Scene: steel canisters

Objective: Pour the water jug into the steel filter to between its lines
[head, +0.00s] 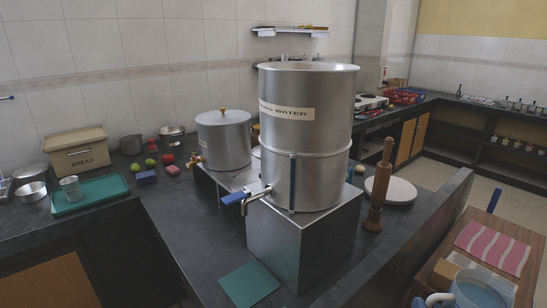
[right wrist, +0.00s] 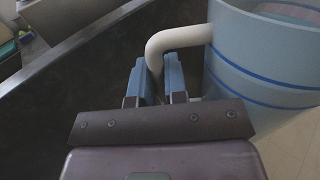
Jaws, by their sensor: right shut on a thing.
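The large steel filter (head: 315,115) stands upright on a steel box stand (head: 305,245), with a label ending in "WATER". It has an upright gauge strip (head: 292,182) and a blue-handled tap (head: 236,197). No level lines can be made out on it. The water jug (head: 482,290), pale blue with a white handle, is at the bottom right, partly cut off. In the right wrist view the jug (right wrist: 265,70) has blue bands and looks about upright. My right gripper (right wrist: 158,72) is shut on its handle (right wrist: 180,38). My left gripper is not in view.
A smaller lidded steel canister (head: 223,140) stands behind left of the filter. A wooden grinder (head: 379,185) and a white round board (head: 392,191) are to its right. A raised counter edge (head: 425,225) lies between filter and jug. A striped cloth (head: 493,247) lies behind the jug.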

